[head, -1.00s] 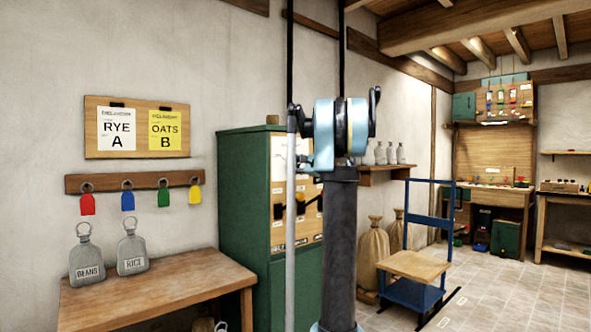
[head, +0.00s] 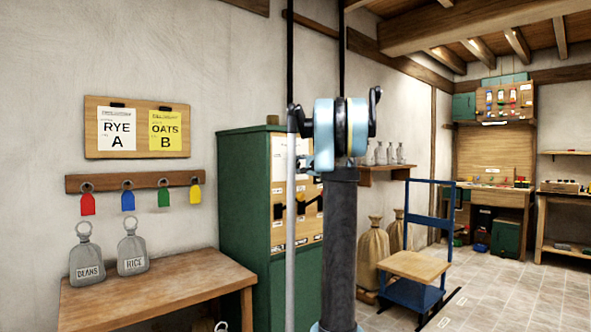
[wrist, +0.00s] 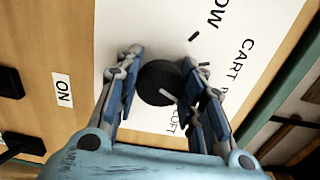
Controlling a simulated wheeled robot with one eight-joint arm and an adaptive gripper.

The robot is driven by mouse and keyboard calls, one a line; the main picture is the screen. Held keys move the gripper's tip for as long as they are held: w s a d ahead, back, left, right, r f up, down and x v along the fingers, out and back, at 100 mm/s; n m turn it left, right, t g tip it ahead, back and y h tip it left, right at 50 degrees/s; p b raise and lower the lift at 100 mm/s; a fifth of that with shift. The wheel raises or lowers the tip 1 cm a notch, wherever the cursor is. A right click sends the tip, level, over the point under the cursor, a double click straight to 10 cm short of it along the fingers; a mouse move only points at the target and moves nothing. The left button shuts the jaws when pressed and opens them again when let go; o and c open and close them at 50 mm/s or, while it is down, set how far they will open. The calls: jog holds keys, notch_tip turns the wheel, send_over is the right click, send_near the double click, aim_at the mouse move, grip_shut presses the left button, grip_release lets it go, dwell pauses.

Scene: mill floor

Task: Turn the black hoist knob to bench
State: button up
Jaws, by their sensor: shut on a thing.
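The black hoist knob (wrist: 155,84) is round and sits on a white label plate in the wrist view. A pale pointer line on it points to the lower right, toward the partly covered word LOFT (wrist: 176,122). My gripper (wrist: 163,88) is shut on the knob, one finger on each side. Other words read "CART B..." and "...OW", cut off or partly covered; I see no full BENCH label. In the head view my arm hides the knob and gripper, in front of the green cabinet (head: 245,200) with its wooden panel.
Black switch levers (wrist: 10,82) and an ON label (wrist: 62,91) are left of the knob. A wooden table (head: 160,285) stands left of the cabinet. A blue cart (head: 415,265) and sacks (head: 373,250) stand to the right, with open floor beyond.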

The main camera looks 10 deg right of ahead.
jog(key=shift+f+n, duration=0.15)
jog(key=shift+n, duration=0.75)
jog(key=shift+d, duration=0.1)
jog(key=o, duration=1.1)
jog(key=v, duration=1.1)
jog(key=shift+s+d, duration=0.25)
jog(key=shift+s, duration=0.1)
